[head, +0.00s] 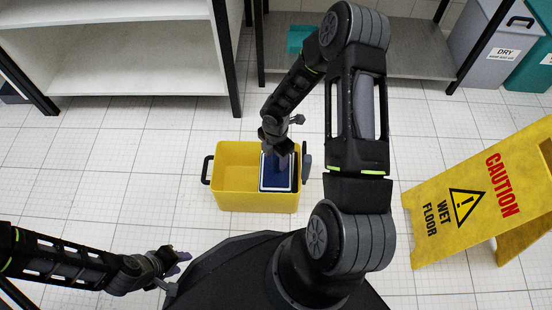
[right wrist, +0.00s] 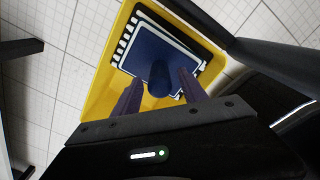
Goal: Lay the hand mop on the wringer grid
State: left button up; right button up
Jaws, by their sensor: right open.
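The hand mop shows in the head view as a flat dark blue pad (head: 277,183) with a pale edge, in the right part of the yellow bucket (head: 232,197). In the right wrist view the mop's blue pad (right wrist: 148,52) lies flat on the black wringer grid (right wrist: 126,42), whose pale slots show along its edges. The mop's dark blue handle (right wrist: 161,76) stands up between the fingers of my right gripper (right wrist: 160,84), which is open with a gap on both sides. My left gripper (head: 184,262) is low at the left, far from the bucket; its finger gap is unclear.
A yellow wet-floor sign (head: 478,195) stands at the right. Shelves (head: 125,75) and a grey bin (head: 487,48) are at the back. The tiled floor left of the bucket is clear.

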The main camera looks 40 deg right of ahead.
notch_tip(320, 180, up, 9)
jog(key=p, duration=0.3)
jog(key=shift+f, duration=0.15)
jog(key=shift+r, duration=0.55)
jog(key=s+a+f+m+y, duration=0.1)
jog(key=s+a+m, duration=0.3)
jog(key=a+m, duration=0.3)
jog(key=s+a+f+m+y, duration=0.1)
jog(key=s+a+f+m, duration=0.1)
jog(key=s+a+m, duration=0.2)
jog(key=s+a+f+m+t+y, duration=0.1)
jog(key=s+a+m, duration=0.4)
jog(key=a+m, duration=0.5)
jog(key=shift+a+f+m+y, duration=0.35)
jog(key=shift+a+f, duration=0.35)
jog(key=shift+a, duration=0.4)
